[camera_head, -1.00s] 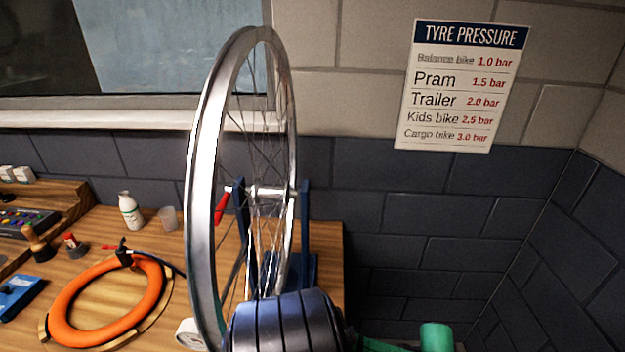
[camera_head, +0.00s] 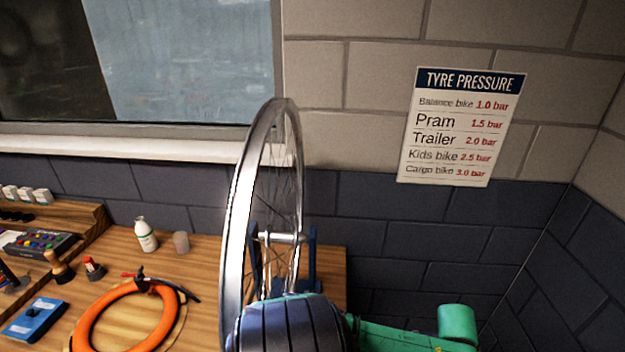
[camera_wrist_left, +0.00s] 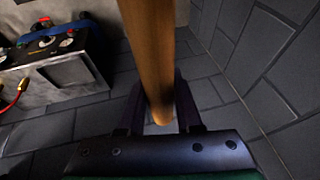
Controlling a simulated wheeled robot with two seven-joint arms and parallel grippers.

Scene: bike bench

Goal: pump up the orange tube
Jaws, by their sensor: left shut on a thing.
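The orange tube (camera_head: 92,318) lies as a ring on the wooden bench at the lower left of the head view, its near part cut off by the frame edge. A black fitting (camera_head: 145,285) sits at its far side, with a black hose (camera_head: 182,289) leading right; whether it is locked on the valve I cannot tell. In the left wrist view my left gripper (camera_wrist_left: 160,112) is shut on a round wooden bar (camera_wrist_left: 150,50), whose rounded end shows between the fingers. That gripper is out of the head view. My right gripper is not seen. No pump body is clearly visible.
A silver wheel rim (camera_head: 236,235) stands upright in a blue stand (camera_head: 311,265). A white bottle (camera_head: 146,236), a cup (camera_head: 181,243) and a blue box (camera_head: 36,318) are on the bench. A grey box with red knobs (camera_wrist_left: 62,70) is left in the wrist view. A pressure chart (camera_head: 462,127) hangs on the wall.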

